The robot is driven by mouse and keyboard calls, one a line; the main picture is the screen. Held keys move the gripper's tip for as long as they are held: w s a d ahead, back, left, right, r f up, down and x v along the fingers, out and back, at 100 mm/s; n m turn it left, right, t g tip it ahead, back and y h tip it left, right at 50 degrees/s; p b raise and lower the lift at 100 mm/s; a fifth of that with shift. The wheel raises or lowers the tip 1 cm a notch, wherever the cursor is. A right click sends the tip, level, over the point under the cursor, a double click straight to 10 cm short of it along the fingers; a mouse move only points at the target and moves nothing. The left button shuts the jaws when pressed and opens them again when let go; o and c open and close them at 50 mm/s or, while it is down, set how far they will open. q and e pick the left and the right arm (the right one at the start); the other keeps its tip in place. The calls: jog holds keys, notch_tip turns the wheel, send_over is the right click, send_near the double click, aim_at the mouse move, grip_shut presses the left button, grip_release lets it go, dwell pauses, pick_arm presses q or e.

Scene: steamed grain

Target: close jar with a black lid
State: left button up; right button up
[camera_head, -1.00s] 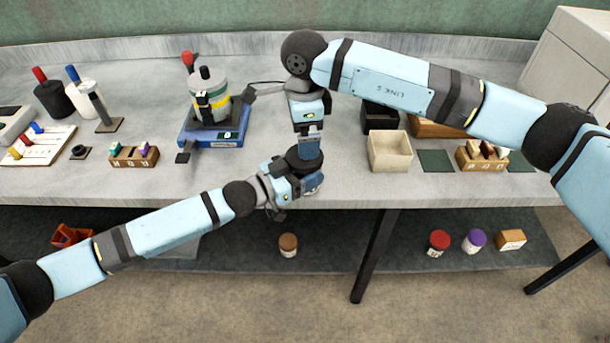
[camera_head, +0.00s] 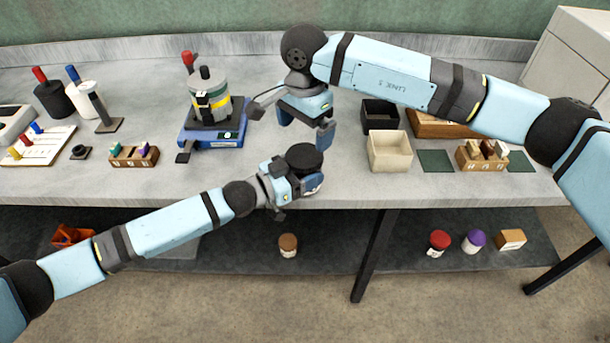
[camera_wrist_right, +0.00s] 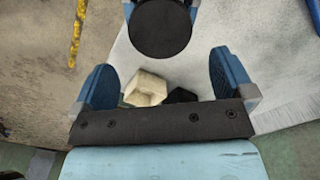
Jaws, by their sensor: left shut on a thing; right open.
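The round black lid (camera_head: 304,157) sits level at the top of what my left gripper (camera_head: 308,184) holds, just off the table's front edge. The jar body beneath it is hidden by the lid and the fingers, so I cannot tell how the lid is seated. In the right wrist view the lid (camera_wrist_right: 160,27) is a dark disc between my left gripper's two blue fingers. My right gripper (camera_head: 304,125) is open and empty just above and behind the lid. Its fingers are spread wide in the right wrist view (camera_wrist_right: 160,80).
A blue device with a banded container (camera_head: 209,105) stands to the left. A beige open box (camera_head: 389,151) and a black box (camera_head: 380,114) stand to the right. Small jars (camera_head: 439,243) sit on the lower shelf.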

aim_at(305, 155)
notch_tip(305, 155, down, 7)
jog(key=shift+r, duration=0.1)
dwell(0.4)
jog(key=c, duration=0.8)
jog(key=m, duration=0.5)
jog(key=shift+c, duration=0.2)
jog(key=m, duration=0.4)
jog(key=shift+m, duration=0.4)
